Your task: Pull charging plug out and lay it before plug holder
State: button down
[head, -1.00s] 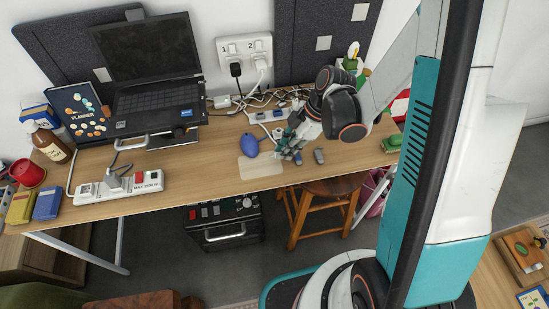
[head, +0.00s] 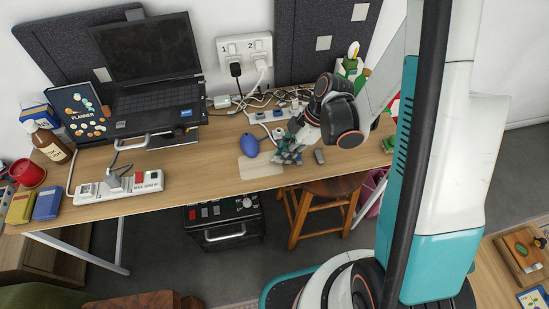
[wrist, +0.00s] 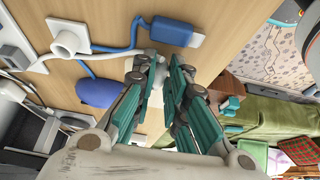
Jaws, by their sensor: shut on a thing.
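My gripper (wrist: 160,82) is low over the front of the desk. Its teal-padded fingers are closed around a small pale piece (wrist: 157,75), apparently the charging plug, mostly hidden by the fingers. In the head view my gripper (head: 287,155) covers it. A white block with a round raised socket (wrist: 70,38), likely the plug holder, lies on the desk to the upper left in the wrist view; it also shows in the head view (head: 277,133). The held piece is apart from this block. I cannot tell whether it touches the desk.
A blue-bodied connector with a grey tip (wrist: 175,32) lies beside my fingertips. A blue oval object (head: 249,145) lies left of my gripper. A white power strip (head: 267,115) and tangled cables are behind. The laptop (head: 155,85) is further left. The desk's front edge is close.

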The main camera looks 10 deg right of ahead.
jog(key=c, duration=1.5)
grip_release()
jog(key=v, duration=1.2)
jog(key=s+r+m+t+h, duration=0.1)
jog(key=s+r+m+t, duration=0.1)
jog(key=m, duration=0.4)
jog(key=s+r+m+t+h, duration=0.2)
jog(key=s+r+m, duration=0.2)
jog(key=r, duration=0.3)
jog(key=s+a+r+m+t+h, duration=0.1)
jog(key=s+r+m+t+h, duration=0.1)
jog(key=r+m, duration=0.3)
jog(key=shift+s+m+t, duration=0.5)
jog(key=shift+s+m, duration=0.35)
jog(key=shift+m, duration=0.45)
